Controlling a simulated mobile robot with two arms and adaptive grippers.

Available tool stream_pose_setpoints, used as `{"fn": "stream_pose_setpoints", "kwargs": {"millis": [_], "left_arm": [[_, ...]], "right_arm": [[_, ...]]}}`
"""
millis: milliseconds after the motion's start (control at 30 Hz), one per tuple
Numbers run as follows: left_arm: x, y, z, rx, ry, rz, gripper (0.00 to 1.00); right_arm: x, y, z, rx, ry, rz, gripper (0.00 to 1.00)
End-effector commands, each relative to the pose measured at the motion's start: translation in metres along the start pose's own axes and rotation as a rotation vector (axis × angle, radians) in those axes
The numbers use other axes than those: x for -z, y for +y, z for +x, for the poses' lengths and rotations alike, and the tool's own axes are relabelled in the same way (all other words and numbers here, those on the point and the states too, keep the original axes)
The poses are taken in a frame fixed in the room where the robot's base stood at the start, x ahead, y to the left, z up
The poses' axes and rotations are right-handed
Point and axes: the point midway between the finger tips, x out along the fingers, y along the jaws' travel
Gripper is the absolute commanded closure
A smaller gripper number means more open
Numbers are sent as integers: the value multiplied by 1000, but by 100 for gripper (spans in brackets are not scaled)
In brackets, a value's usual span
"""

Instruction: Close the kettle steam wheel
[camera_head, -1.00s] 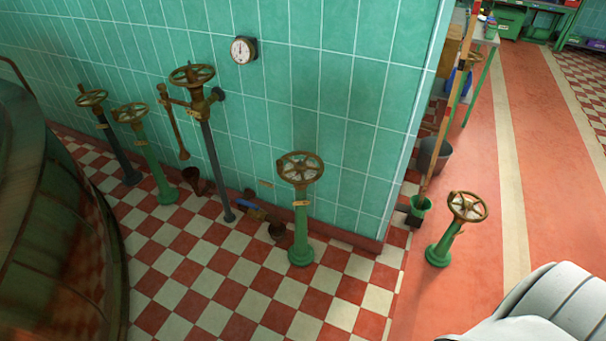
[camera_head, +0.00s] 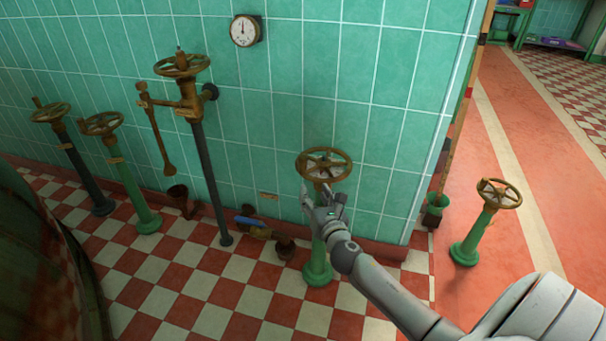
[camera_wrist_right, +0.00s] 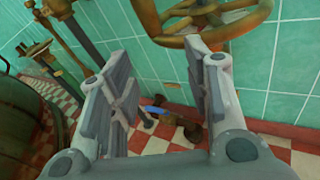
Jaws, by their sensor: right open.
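A brass steam wheel (camera_head: 324,164) tops a green pedestal (camera_head: 318,262) by the tiled wall, near its corner. My right gripper (camera_head: 316,198) is just below and in front of this wheel in the head view, hiding part of the pedestal. In the right wrist view my open, empty right gripper (camera_wrist_right: 165,95) has its fingers apart, and the brass wheel (camera_wrist_right: 205,22) is beyond and above them. Whether a finger touches the wheel cannot be told. Other wheels stand left: a high one on a pipe (camera_head: 182,66) and two lower ones (camera_head: 102,124), (camera_head: 50,112). My left gripper is not in view.
Another wheel on a green pedestal (camera_head: 498,194) stands on the red floor at right. A gauge (camera_head: 244,30) hangs on the wall. A blue-handled valve (camera_head: 252,222) sits low by the wall. A large rounded vessel (camera_head: 40,270) fills the lower left.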

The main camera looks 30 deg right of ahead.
Motion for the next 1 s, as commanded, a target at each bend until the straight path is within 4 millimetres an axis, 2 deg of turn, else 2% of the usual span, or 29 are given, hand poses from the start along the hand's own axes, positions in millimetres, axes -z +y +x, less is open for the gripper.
{"fn": "stream_pose_setpoints", "kwargs": {"millis": [100,233,367,667,1000], "left_arm": [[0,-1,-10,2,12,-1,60],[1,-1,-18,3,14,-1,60],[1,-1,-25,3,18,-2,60],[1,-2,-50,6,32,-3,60],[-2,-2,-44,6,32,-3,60]], "right_arm": [[-24,5,2,-11,-74,-108,55],[-37,8,3,-12,-107,-161,55],[-40,8,13,-11,-110,-167,55],[-44,9,57,-10,-110,-163,55],[-48,10,100,-11,-108,-163,55]]}}
